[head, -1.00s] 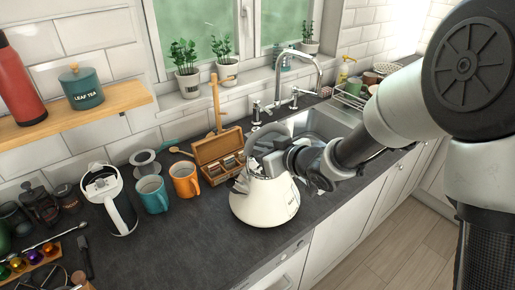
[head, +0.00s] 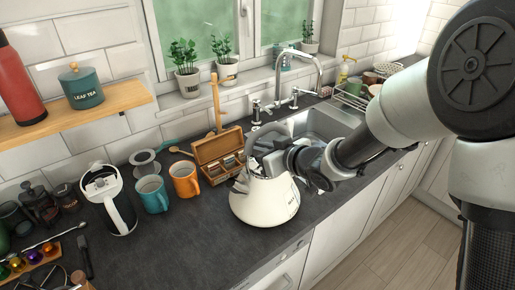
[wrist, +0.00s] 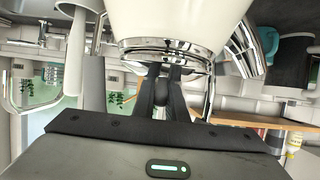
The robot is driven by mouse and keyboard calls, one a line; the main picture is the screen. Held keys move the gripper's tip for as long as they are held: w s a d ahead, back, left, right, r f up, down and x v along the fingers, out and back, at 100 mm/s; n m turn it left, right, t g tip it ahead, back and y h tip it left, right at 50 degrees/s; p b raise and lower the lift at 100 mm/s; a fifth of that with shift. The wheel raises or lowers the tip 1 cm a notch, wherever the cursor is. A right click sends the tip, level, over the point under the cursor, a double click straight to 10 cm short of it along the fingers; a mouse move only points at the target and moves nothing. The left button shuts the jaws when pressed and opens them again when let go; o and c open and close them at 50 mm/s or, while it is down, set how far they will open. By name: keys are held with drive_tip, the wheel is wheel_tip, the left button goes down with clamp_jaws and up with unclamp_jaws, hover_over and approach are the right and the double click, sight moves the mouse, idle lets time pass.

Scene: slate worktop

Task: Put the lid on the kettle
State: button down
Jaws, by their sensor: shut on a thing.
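The cream-white kettle (head: 264,207) stands upright on the dark worktop, right of the wooden box. In the wrist view its body (wrist: 175,18) appears upside down, with the chrome spout (wrist: 245,48) to the right and the chrome handle bar beside the fingers. My gripper (wrist: 161,88) is at the kettle's top, shut on the dark knob of the chrome lid (wrist: 166,57). The lid is at the kettle's mouth, very close to the rim. I cannot tell whether it sits fully seated. In the head view my gripper (head: 262,158) largely hides the lid.
An open wooden box (head: 217,158) stands just behind and left of the kettle. The sink (head: 322,125) lies behind my wrist.

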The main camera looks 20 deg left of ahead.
drive_tip(key=shift+f, duration=0.3)
idle(0.6)
drive_tip(key=c, duration=1.3)
unclamp_jaws()
drive_tip(key=shift+p+v, duration=1.4)
drive_tip(key=shift+v, duration=3.1)
drive_tip(key=shift+r, duration=0.1)
